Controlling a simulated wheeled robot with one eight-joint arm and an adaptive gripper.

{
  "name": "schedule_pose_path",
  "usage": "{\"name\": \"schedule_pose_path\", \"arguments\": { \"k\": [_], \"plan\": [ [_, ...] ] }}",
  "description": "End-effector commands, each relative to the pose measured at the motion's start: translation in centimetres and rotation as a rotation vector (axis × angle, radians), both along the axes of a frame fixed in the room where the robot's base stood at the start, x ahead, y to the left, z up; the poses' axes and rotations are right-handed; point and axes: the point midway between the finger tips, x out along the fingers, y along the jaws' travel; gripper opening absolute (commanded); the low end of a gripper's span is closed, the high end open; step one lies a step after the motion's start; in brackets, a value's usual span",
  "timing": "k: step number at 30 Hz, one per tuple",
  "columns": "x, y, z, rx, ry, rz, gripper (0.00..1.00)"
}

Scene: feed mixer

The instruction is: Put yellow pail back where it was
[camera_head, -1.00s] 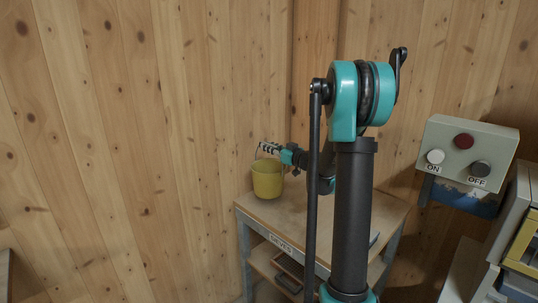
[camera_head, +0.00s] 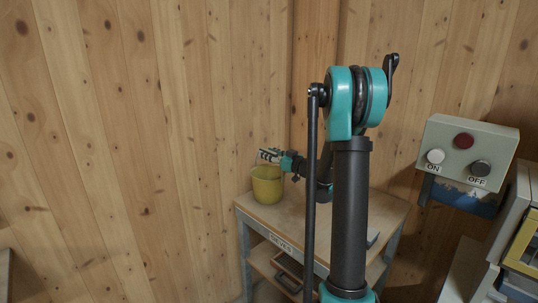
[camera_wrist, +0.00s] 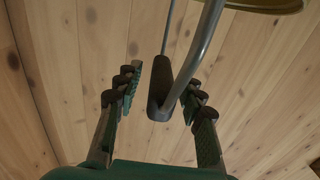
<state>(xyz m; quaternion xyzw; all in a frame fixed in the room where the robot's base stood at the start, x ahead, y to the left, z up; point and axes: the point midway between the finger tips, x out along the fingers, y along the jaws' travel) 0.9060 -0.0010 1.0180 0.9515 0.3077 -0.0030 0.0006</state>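The yellow pail (camera_head: 267,187) stands upright at the left end of the table top (camera_head: 300,217), close to the plank wall. My gripper (camera_head: 268,155) is just above its rim. In the wrist view my gripper (camera_wrist: 163,84) has its fingers spread, with gaps to both sides of the pail's wire handle (camera_wrist: 205,40). The handle's dark grip (camera_wrist: 160,88) lies between the fingers, apparently without being pinched. A bit of the yellow rim (camera_wrist: 265,4) shows at the top edge. My arm hides part of the table.
The table carries a "SIEVES" label (camera_head: 281,243) and has a lower shelf with trays (camera_head: 288,272). A control box (camera_head: 466,153) with ON and OFF buttons is on the right. The wooden wall (camera_head: 150,130) is close behind the pail.

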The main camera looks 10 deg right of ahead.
Motion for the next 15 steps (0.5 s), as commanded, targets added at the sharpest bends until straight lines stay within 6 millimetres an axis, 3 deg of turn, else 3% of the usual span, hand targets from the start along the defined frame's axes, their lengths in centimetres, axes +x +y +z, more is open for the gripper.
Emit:
{"name": "schedule_pose_path", "arguments": {
  "k": [8, 15],
  "plan": [
    [-1.1, -1.0, 0.2, 0.000, 0.000, -0.003, 0.39],
    [-5.1, -3.8, 0.3, 0.000, 0.000, -0.004, 0.39]
  ]
}}
